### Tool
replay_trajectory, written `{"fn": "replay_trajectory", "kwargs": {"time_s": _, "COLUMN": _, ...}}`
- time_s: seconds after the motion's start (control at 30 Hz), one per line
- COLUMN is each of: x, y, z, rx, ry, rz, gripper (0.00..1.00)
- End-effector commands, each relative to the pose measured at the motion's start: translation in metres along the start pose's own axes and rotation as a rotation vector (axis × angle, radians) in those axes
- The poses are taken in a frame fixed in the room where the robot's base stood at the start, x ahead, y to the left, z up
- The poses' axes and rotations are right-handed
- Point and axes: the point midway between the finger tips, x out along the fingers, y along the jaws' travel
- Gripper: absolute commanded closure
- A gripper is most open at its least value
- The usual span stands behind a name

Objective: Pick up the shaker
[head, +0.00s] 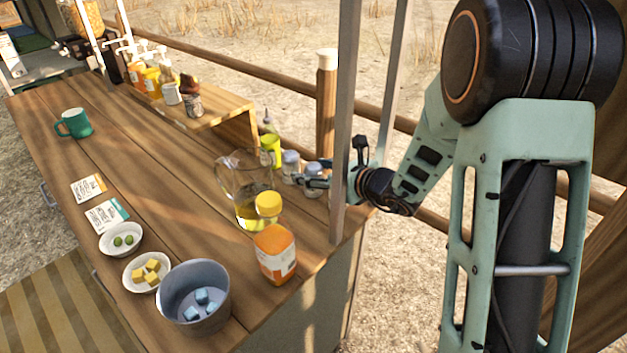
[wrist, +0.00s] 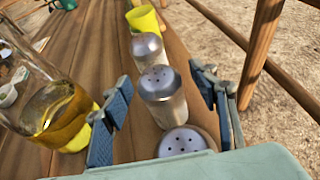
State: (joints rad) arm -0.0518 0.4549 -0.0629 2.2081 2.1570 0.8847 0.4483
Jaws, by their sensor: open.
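Several metal-topped shakers stand in a row near the counter's right edge. In the wrist view, one shaker (wrist: 163,100) with a holed silver lid stands upright between the spread fingers of my gripper (wrist: 162,112), with gaps on both sides. Another shaker (wrist: 148,52) stands just beyond it, and a third (wrist: 184,141) is closer to the camera, mostly its holed lid showing. In the head view, a shaker (head: 290,163) and another (head: 313,172) show beside my gripper (head: 312,182), which is open and partly hidden by a grey post.
A glass jug (head: 245,185) of yellow liquid stands left of the shakers, with a yellow-lidded orange container (head: 275,252) nearer. A yellow cup (head: 270,150) is behind the shakers. A grey post (head: 345,130) rises beside my arm. A grey pot (head: 196,290) is at the front.

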Motion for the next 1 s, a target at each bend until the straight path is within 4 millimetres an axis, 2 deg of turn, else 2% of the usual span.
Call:
{"fn": "replay_trajectory", "kwargs": {"time_s": 0.23, "x": 0.0019, "y": -0.0003, "z": 0.0002, "rx": -0.001, "ry": 0.000, "rz": 0.000, "gripper": 0.46}}
{"fn": "replay_trajectory", "kwargs": {"time_s": 0.7, "x": 0.0015, "y": -0.0003, "z": 0.0006, "rx": -0.001, "ry": -0.001, "rz": 0.000, "gripper": 0.97}}
{"fn": "replay_trajectory", "kwargs": {"time_s": 1.0, "x": 0.0000, "y": -0.0010, "z": 0.0040, "rx": -0.002, "ry": -0.001, "rz": 0.000, "gripper": 0.97}}
